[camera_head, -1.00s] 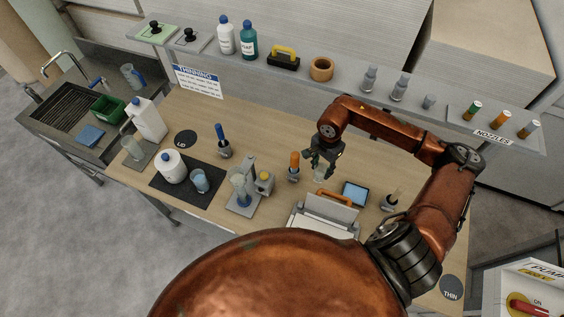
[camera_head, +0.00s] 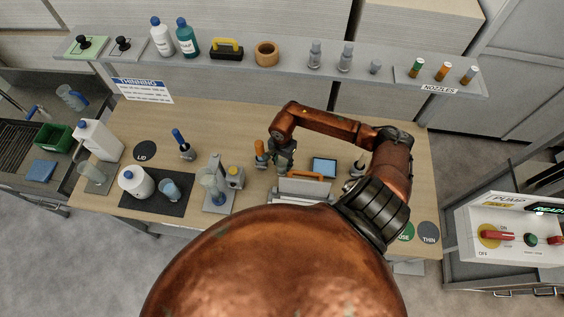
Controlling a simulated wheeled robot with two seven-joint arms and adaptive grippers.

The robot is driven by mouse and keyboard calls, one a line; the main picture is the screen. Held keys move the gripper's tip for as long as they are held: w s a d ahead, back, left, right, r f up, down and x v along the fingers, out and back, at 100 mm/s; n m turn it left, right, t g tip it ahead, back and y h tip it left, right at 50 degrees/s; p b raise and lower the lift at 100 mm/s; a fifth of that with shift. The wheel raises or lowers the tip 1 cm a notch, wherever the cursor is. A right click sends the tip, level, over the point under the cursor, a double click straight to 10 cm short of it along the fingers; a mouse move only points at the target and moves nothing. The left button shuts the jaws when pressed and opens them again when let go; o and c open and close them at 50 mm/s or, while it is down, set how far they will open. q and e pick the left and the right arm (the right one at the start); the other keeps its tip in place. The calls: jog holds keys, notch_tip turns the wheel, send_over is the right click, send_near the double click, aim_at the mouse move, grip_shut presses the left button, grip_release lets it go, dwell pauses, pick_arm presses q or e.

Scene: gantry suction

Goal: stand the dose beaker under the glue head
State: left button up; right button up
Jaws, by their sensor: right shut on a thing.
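My right gripper (camera_head: 283,158) is over the middle of the bench, pointing down, beside an orange-handled tool (camera_head: 260,153). It is shut on a small clear beaker, which the fingers mostly hide now. In the earlier head view it shows as a clear cup between the fingers. I cannot make out a glue head for certain. A grey stand (camera_head: 218,204) with an upright post carries another clear vessel (camera_head: 212,180). My left gripper is not in view.
A black mat (camera_head: 150,203) bears a white jug (camera_head: 136,182) and a blue-tinted beaker (camera_head: 169,190). A white box with an orange handle (camera_head: 305,187) and a small screen (camera_head: 324,167) stand near my right arm. The wooden bench (camera_head: 220,118) is clear towards the back.

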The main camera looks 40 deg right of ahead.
jog(key=shift+f, duration=0.2)
jog(key=shift+f, duration=0.1)
jog(key=shift+f+b, duration=0.1)
jog(key=shift+b, duration=0.2)
jog(key=o, duration=1.2)
jog(key=shift+r, duration=0.2)
